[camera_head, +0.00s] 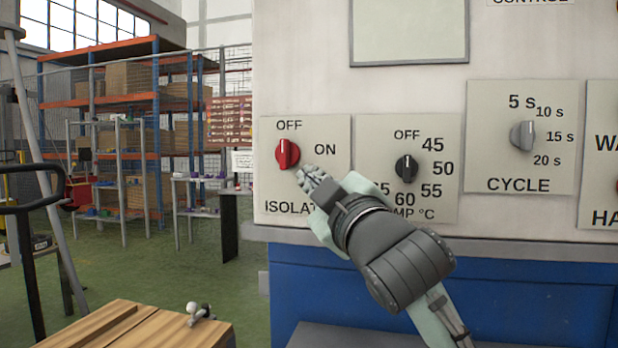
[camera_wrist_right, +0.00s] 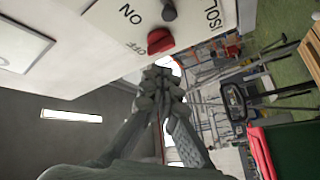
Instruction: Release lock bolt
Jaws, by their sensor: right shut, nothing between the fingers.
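The red isolator knob (camera_head: 287,154) sits on a cream plate (camera_head: 338,165) marked OFF, ON and ISOLAT. Its pointer stands upright toward OFF. My right gripper (camera_head: 304,175) is shut and empty just below and right of the knob, in front of the plate. The knob shows beyond the fingertips (camera_wrist_right: 163,72) in the right wrist view (camera_wrist_right: 160,42). A short dark grey peg (camera_wrist_right: 169,11) stands out from the same plate, between ON and ISOL. It may be the lock bolt; my gripper seems to hide it in the head view. My left gripper does not show.
A black temperature knob (camera_head: 406,168) and a grey cycle knob (camera_head: 522,135) are on plates to the right. A wooden-topped box (camera_head: 130,325) with a white-ball fitting (camera_head: 200,313) stands at lower left. Shelving (camera_head: 155,90) is behind. Green floor lies open between them.

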